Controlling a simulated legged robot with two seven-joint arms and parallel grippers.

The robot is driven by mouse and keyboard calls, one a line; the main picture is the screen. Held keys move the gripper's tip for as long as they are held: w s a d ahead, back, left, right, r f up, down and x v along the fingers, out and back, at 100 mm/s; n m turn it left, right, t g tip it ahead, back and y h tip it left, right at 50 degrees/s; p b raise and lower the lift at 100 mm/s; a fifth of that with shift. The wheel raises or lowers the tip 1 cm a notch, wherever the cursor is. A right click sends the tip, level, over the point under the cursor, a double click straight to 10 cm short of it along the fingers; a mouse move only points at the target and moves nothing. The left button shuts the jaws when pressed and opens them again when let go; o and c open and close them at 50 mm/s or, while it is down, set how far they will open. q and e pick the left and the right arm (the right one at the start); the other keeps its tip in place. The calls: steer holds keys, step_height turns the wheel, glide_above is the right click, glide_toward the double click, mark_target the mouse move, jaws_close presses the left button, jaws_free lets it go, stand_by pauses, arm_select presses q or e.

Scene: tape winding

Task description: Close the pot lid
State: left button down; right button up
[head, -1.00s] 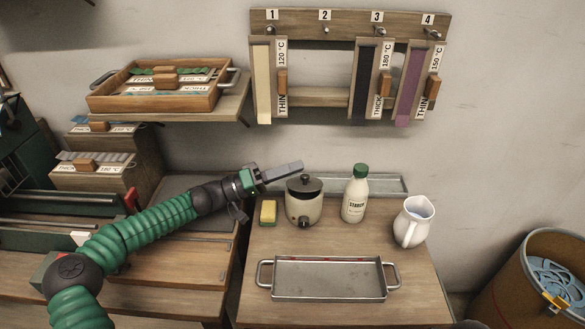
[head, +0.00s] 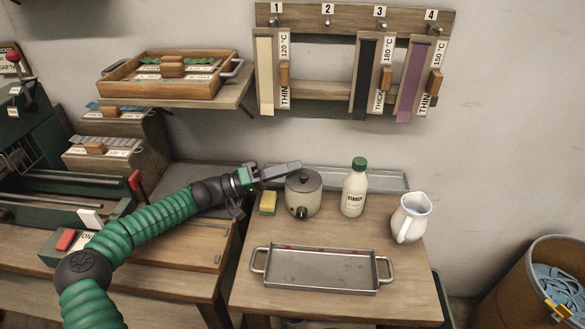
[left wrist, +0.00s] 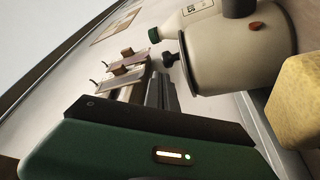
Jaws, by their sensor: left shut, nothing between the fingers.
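The small pot (head: 304,198) stands at the back of the right-hand table, upright, with a dark knob on its front. Its pale grey lid (head: 303,181) lies flat over the mouth, with a small dark knob on top. My left gripper (head: 296,166) is shut and empty. Its tips are just above and behind the lid's upper left edge; whether they touch it I cannot tell. In the left wrist view the pot (left wrist: 235,55) is tilted by the camera angle, with the dark lid knob at its left. My right gripper is not in view.
A yellow sponge (head: 268,203) sits left of the pot. A starch bottle (head: 354,192) and white jug (head: 409,222) stand to its right. A metal tray (head: 320,287) lies in front. Behind is a long shallow metal tray (head: 392,180).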

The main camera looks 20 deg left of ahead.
mark_target(291, 179)
arm_select(q)
steer(key=shift+d+r, duration=0.1)
steer(key=shift+d, duration=0.1)
steer(key=shift+r, duration=0.4)
step_height(291, 179, up, 3)
steer(key=shift+s+a+f+p, duration=0.1)
steer(key=shift+p, duration=0.6)
steer(key=s+d+p, duration=0.1)
steer(key=s+d, duration=0.1)
steer(key=s, duration=0.5)
steer(key=s+d+r, duration=0.1)
steer(key=s+d, duration=0.1)
steer(key=s, duration=0.6)
steer(key=shift+d+p, duration=0.25)
steer(key=shift+p, duration=0.15)
